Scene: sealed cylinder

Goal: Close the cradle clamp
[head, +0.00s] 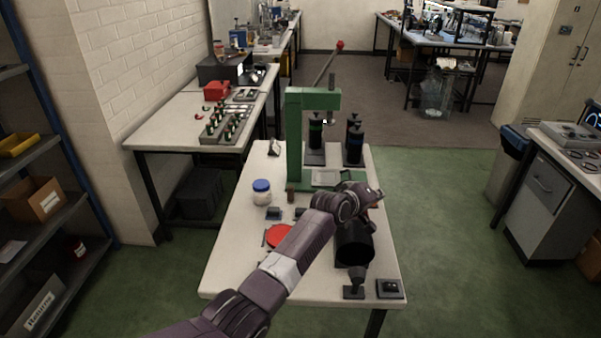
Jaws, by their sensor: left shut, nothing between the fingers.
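A black cylinder (354,248) lies at the front right of the white work table, its round end toward me. The cradle and its clamp are mostly hidden by the cylinder and my left arm, so I cannot tell how the clamp stands. My left gripper (374,195) is just beyond the cylinder, above the table, shut and empty. Its fingertips are small and partly blurred into the things behind. My right gripper is not in view.
A green press (294,140) with a red-knobbed lever stands at the table's back. Several dark cylinders (354,140) stand beside it. A blue-lidded jar (261,192) and a red disc (279,237) are left of my arm. A small black stand (354,291) and box (390,289) are near the front edge.

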